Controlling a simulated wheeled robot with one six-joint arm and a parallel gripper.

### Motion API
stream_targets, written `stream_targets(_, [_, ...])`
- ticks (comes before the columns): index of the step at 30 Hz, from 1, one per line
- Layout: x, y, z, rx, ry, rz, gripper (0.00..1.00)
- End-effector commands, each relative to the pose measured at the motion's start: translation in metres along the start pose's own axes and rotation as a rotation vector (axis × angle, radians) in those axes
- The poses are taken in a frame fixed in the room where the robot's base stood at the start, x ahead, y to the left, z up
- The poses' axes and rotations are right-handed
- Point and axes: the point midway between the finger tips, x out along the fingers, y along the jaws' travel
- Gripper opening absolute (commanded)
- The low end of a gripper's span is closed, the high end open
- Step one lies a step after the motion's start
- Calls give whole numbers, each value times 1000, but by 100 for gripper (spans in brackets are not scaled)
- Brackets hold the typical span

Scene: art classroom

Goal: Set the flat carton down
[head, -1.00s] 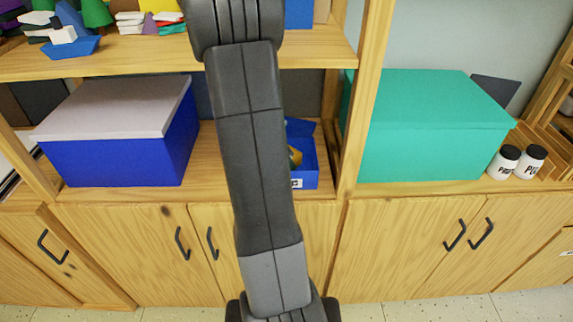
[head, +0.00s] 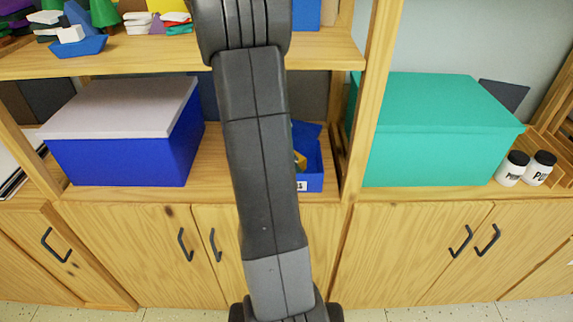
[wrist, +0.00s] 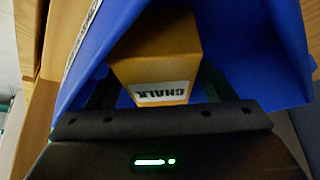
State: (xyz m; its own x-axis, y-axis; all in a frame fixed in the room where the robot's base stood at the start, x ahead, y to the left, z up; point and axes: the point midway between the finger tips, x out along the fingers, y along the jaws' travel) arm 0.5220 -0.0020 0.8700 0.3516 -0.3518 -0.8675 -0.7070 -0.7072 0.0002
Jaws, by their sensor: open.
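The carton (wrist: 158,55) is a tan-orange box with a white label reading CHALK, upside down in the wrist view. It lies inside a blue open bin (wrist: 270,45). My gripper (wrist: 157,88) is open, with one dark finger on each side of the carton's near end. I cannot tell whether either finger touches it. In the head view the blue bin (head: 313,178) stands on the middle shelf, partly hidden behind my arm. A small yellow-orange part of the carton (head: 300,161) shows in it. My gripper is hidden in the head view.
A blue box with a grey lid (head: 125,140) stands left of the bin. A wooden upright (head: 368,100) separates the bin from a teal box (head: 435,150). Two white jars (head: 527,168) stand at the right. An upper shelf (head: 150,57) with coloured blocks lies above.

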Motion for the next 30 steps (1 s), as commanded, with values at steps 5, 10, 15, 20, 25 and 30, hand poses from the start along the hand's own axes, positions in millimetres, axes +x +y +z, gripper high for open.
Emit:
stream_targets(5, [-21, -1, -2, 0, 3, -5, 76])
stream_targets(10, [-48, -1, -2, 0, 2, -5, 76])
stream_targets(15, [-69, -1, -1, 1, 1, -3, 76])
stream_targets(20, [-76, 0, -1, 0, 0, -1, 76])
stream_targets(25, [-77, 0, -1, 0, -1, 0, 76])
stream_targets(30, [-77, 0, -1, 0, 0, 0, 76])
